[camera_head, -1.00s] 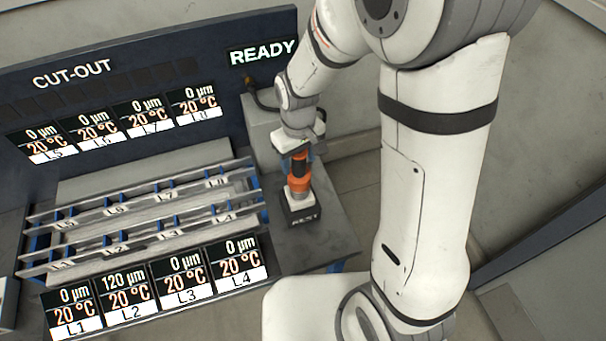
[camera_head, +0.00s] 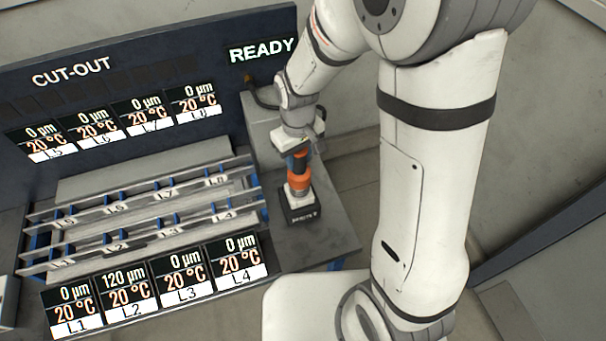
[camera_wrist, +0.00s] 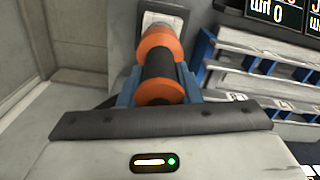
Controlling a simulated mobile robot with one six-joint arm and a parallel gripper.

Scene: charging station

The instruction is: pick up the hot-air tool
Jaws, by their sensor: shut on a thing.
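The hot-air tool (camera_head: 299,183) is orange with a black grip. It stands upright at the black block marked REST (camera_head: 301,214), on the right part of the bench. My gripper (camera_head: 299,160) is around the tool's upper part from above and is shut on it. In the wrist view the tool (camera_wrist: 158,62) sits between the blue fingers of my gripper (camera_wrist: 158,88), with the pale top of the rest beyond it. Whether the tool's lower end still touches the rest cannot be told.
Left of the tool are metal rails (camera_head: 140,222) with slots labelled L1 to L8. Small displays stand in front and behind; L2 reads 120 µm, the others 0 µm. A back panel (camera_head: 150,60) shows CUT-OUT and READY. A grey box (camera_head: 262,135) stands behind the tool.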

